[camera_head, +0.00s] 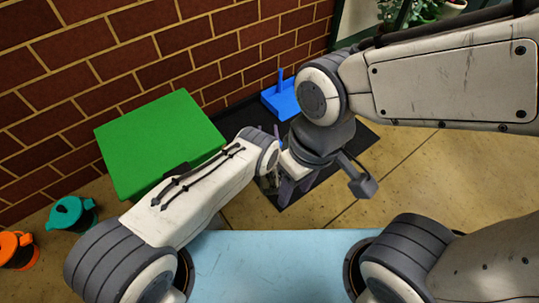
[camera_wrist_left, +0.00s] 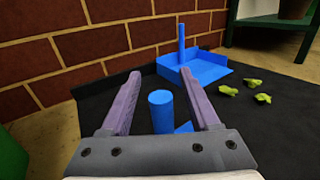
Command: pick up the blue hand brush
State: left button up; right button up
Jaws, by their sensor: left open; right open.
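The blue hand brush (camera_wrist_left: 161,112) is in the left wrist view, its round handle pointing up towards the camera and a bit of its blue body showing low at its right. My left gripper (camera_wrist_left: 161,74) is open, with one purple finger on each side of the handle and visible gaps between. In the head view my arms hide the brush and most of the left gripper. My right gripper (camera_head: 295,187) is open, pointing down over the dark mat beside the left one, partly hidden by its own wrist.
A blue dustpan (camera_wrist_left: 207,70) with an upright handle stands on the dark mat (camera_wrist_left: 245,130) near the brick wall. Several green scraps (camera_wrist_left: 262,98) lie at its right.

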pick_arm(q)
grip_shut()
jog(key=shift+r, duration=0.1)
